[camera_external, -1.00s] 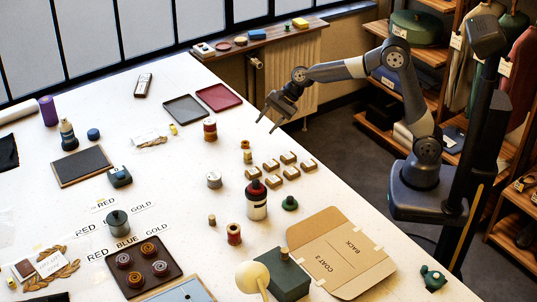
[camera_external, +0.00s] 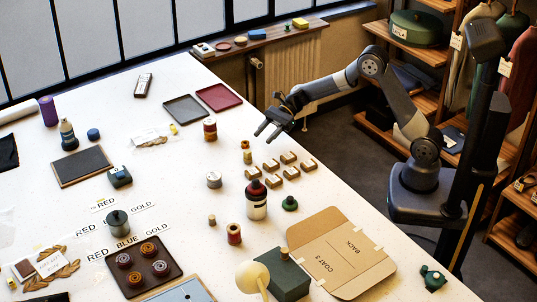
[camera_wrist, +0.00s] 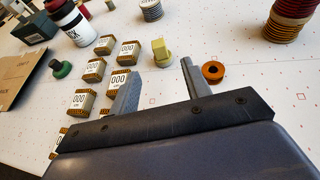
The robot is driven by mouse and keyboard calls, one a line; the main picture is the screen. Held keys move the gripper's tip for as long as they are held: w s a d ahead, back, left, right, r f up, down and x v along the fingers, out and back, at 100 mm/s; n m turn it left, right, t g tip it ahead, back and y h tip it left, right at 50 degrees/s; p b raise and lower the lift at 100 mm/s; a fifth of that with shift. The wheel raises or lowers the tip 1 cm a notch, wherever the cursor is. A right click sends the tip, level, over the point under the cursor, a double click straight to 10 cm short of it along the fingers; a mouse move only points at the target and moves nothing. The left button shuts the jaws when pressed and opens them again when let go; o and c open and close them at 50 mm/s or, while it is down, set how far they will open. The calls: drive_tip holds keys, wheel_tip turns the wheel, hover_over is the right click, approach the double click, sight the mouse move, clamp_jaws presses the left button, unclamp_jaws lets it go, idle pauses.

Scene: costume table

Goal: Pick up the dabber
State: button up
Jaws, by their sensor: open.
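A small green piece with a round base and a knob (camera_external: 290,203) looks most like the dabber, though I cannot be sure. It stands upright on the white table, right of the dark red bottle. It also shows at the left of the wrist view (camera_wrist: 60,68). My gripper (camera_external: 264,135) is open and empty above the table's right edge, well behind the green piece. In the wrist view, my two fingers (camera_wrist: 160,72) are apart. A yellow block (camera_wrist: 160,52) and an orange ring (camera_wrist: 213,72) lie beyond them, not touching them as far as I can see.
Several small labelled blocks (camera_external: 289,158) stand between my gripper and the green piece. The bottle (camera_external: 257,203) stands close left of it, and a flat cardboard sheet (camera_external: 338,250) lies in front. Stacked spools (camera_external: 210,129) stand left of my gripper.

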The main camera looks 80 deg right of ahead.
sight(250, 152)
drive_tip(key=p+x, duration=0.2)
drive_tip(key=x, duration=0.8)
drive_tip(key=shift+f, duration=0.1)
clamp_jaws()
